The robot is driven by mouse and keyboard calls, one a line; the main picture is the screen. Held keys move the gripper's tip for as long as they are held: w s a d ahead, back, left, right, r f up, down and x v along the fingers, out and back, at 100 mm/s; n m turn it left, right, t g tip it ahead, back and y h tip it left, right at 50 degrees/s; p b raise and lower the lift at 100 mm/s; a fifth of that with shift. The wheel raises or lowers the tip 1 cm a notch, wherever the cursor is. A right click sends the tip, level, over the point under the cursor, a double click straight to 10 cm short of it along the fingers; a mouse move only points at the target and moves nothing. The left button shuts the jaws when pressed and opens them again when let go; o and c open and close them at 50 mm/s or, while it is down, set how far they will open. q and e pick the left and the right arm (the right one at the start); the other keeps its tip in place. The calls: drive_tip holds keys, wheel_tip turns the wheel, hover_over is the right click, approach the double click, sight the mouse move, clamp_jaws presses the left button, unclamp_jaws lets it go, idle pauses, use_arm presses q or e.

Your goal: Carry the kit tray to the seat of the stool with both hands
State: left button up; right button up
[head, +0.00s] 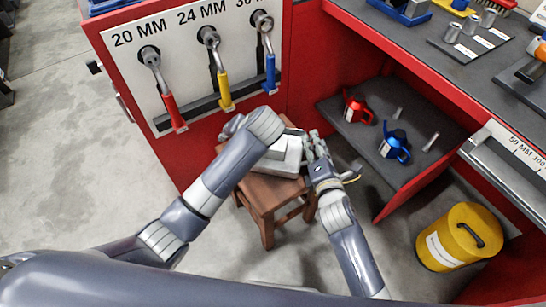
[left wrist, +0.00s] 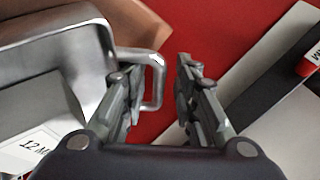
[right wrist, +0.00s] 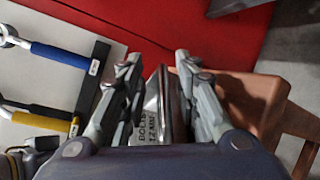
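The grey metal kit tray (head: 291,158) is at the seat of the brown wooden stool (head: 262,196) in the head view; whether it rests fully on the seat is hard to tell. In the left wrist view, the tray (left wrist: 98,62) has a loop handle (left wrist: 158,82) that lies between the parted fingers of my left gripper (left wrist: 157,88). In the right wrist view, the tray's edge and a box lettered BOLTS (right wrist: 152,115) show between the parted fingers of my right gripper (right wrist: 164,85). The far handle is not clear.
A red cabinet with a white panel of hanging wrenches (head: 222,85) stands behind the stool. A low dark shelf (head: 400,175) with red and blue cans is at right. A yellow canister (head: 460,238) stands on the floor. Open floor lies at left.

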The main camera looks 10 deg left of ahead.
drive_tip(key=shift+d, duration=0.1)
use_arm(q)
drive_tip(key=v, duration=1.2)
use_arm(e)
drive_tip(key=v, duration=1.2)
use_arm(q)
drive_tip(key=shift+a, duration=0.1)
